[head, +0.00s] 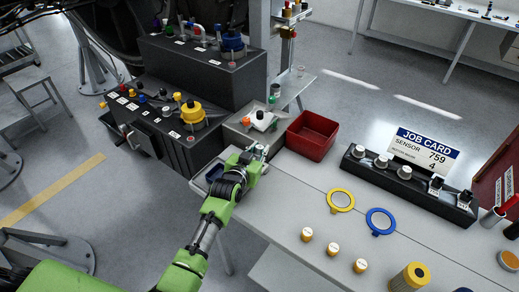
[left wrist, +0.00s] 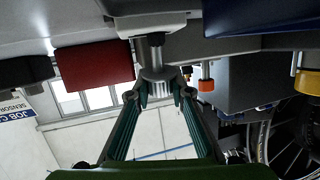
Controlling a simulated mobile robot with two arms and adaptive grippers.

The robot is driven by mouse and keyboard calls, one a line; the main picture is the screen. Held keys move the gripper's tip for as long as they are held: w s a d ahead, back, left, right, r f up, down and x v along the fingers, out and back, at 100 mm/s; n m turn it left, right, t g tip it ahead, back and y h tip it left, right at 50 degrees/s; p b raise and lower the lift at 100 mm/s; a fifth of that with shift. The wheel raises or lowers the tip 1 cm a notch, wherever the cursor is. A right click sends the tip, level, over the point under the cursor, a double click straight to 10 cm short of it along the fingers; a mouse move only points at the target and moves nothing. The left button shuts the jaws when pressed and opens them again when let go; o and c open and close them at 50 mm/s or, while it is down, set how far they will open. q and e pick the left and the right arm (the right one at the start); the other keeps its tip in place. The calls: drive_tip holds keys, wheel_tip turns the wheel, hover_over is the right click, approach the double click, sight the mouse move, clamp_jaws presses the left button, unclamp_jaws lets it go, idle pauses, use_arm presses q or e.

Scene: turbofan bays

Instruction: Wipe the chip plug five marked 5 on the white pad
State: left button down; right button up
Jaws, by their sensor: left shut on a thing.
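My left gripper (head: 258,151) reaches in over the near left part of the bench, close to the red bin. In the left wrist view its two green fingers (left wrist: 158,95) are shut on a grey metal plug (left wrist: 152,56). I cannot read a number on this plug. A pale flat block (left wrist: 150,22) shows directly beyond the plug's end; I cannot tell whether they touch. In the head view a small white pad-like piece (head: 262,121) lies in a grey tray just beyond the gripper. My right gripper is not in view.
A red bin (head: 312,137) stands right of the gripper. A black rack (head: 415,188) holds several grey plugs before a job card (head: 427,149). Yellow (head: 341,200) and blue (head: 381,221) rings lie on the bench (head: 290,192). Dark stepped consoles (head: 205,75) stand at left.

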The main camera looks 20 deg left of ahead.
use_arm(q)
drive_tip(key=shift+a, duration=0.1)
drive_tip(key=shift+p, duration=0.3)
drive_tip(key=shift+s+d+r, duration=0.15)
drive_tip(key=shift+s+d, duration=0.05)
drive_tip(key=shift+d, duration=0.35)
drive_tip(key=shift+s+d+p, duration=0.2)
drive_tip(key=shift+d+p, duration=0.1)
drive_tip(key=shift+d, duration=0.3)
drive_tip(key=shift+w+a+f, duration=0.1)
drive_tip(key=shift+w+a, duration=0.05)
drive_tip(key=shift+a, duration=0.25)
drive_tip(key=shift+w+a+f, duration=0.1)
drive_tip(key=shift+w+a, duration=0.05)
drive_tip(key=shift+a, duration=0.25)
drive_tip(key=shift+w+a, duration=0.15)
drive_tip(key=shift+a, duration=0.2)
drive_tip(key=shift+w+a, duration=0.1)
drive_tip(key=shift+a, duration=0.4)
